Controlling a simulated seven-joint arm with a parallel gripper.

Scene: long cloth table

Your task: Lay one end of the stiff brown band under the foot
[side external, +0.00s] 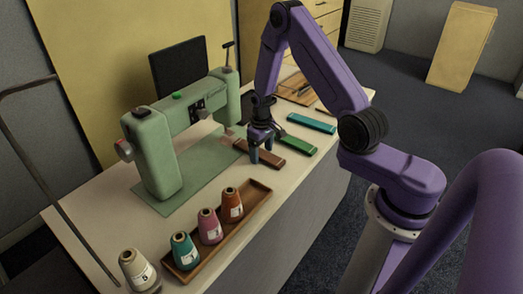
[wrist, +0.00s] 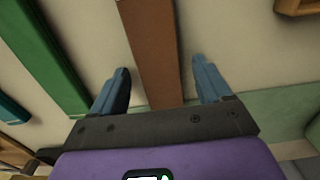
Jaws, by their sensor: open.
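The stiff brown band (side external: 259,154) lies flat on the table, in front of the green sewing machine (side external: 160,160). My gripper (side external: 264,158) is over the band, pointing down, with its fingers apart. In the wrist view the brown band (wrist: 153,50) runs between the two open fingers of my gripper (wrist: 160,85), touching neither as far as I can see.
A green band (side external: 297,146) and a teal band (side external: 311,123) lie to the right of the brown one. A wooden tray (side external: 245,215) with several thread cones stands at the front. A cream cone (side external: 138,270) stands outside it. A dark screen (side external: 180,66) is behind the machine.

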